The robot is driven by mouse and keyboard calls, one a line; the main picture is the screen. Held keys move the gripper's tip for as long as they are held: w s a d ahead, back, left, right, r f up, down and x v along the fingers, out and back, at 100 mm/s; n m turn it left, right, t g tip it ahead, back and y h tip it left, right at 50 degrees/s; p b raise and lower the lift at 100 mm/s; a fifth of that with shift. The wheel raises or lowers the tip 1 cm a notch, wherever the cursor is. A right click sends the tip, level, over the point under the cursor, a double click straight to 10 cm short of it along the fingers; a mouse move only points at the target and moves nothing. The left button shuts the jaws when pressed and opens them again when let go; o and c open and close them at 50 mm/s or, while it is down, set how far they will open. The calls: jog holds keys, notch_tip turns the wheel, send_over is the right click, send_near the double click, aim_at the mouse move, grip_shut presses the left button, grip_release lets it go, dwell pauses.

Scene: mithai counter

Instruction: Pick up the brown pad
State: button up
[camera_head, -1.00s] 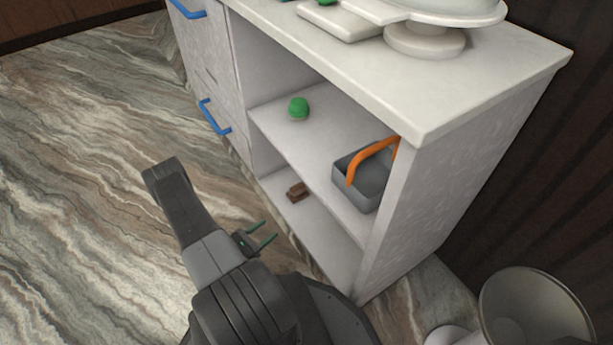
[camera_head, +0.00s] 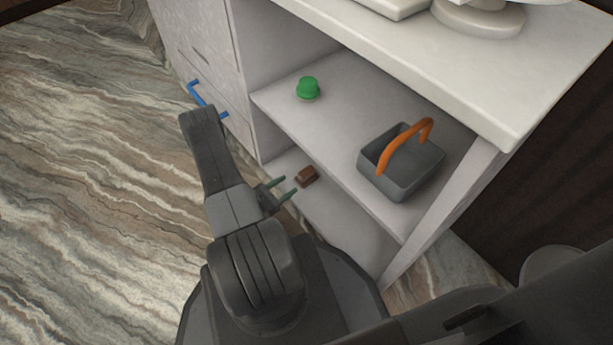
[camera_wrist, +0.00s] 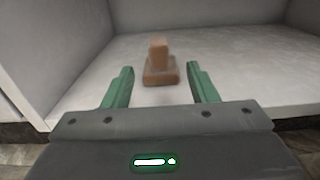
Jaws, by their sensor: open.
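The brown pad (camera_head: 307,175) lies on the bottom shelf of the white cabinet, near its front. In the wrist view the brown pad (camera_wrist: 160,70) has a wide base with a narrower upright block on top. My gripper (camera_head: 283,189) is open, with its green fingers pointing at the pad from just outside the shelf front. In the wrist view the open fingers of my gripper (camera_wrist: 160,80) stand left and right of the pad's line. The pad sits ahead of them, centred, and nothing is between the fingers.
The middle shelf (camera_head: 340,125) is above the pad and holds a green knob-like item (camera_head: 308,88) and a grey basket (camera_head: 400,175) with an orange handle. Cabinet side walls bound the bottom shelf (camera_wrist: 235,60). Drawers with a blue handle (camera_head: 205,100) are at left.

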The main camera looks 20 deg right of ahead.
aim_at(313, 167)
jog(key=b+x, duration=0.1)
jog(key=x, duration=0.3)
jog(key=shift+d, duration=0.1)
jog(key=shift+r+b+x, duration=0.15)
jog(key=shift+b+x, duration=0.45)
jog(key=shift+x, duration=0.9)
jog(key=shift+r+b+x, duration=0.15)
jog(key=shift+b+x, duration=0.45)
jog(key=shift+x, duration=0.85)
jog(key=shift+w, duration=0.15)
jog(key=c, duration=1)
